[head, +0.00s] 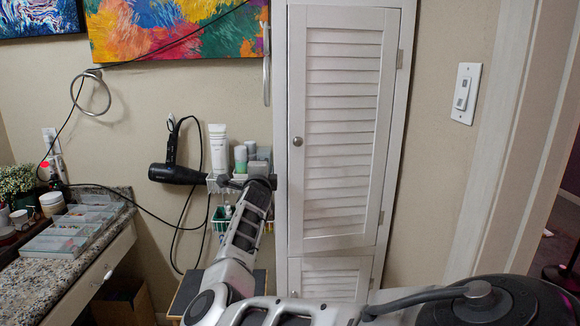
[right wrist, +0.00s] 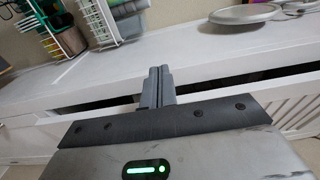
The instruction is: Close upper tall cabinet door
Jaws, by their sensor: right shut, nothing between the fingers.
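The upper tall cabinet door (head: 341,130) is white and louvered, with a round knob (head: 297,141) on its left side and hinges on its right. It stands slightly ajar, its lower edge slanting against the frame. My right gripper (head: 264,183) is at the left edge of the cabinet, below knob height. In the right wrist view its fingers (right wrist: 157,82) are together and empty, close to a white cabinet edge with a dark gap beside it. I cannot tell whether they touch the door. My left gripper is not in view.
A lower louvered door (head: 330,279) sits below. A wall rack with bottles (head: 218,150) and a black hair dryer (head: 178,174) are just left of my right gripper. A granite counter (head: 45,268) with trays is at the left. A light switch (head: 465,93) is on the right wall.

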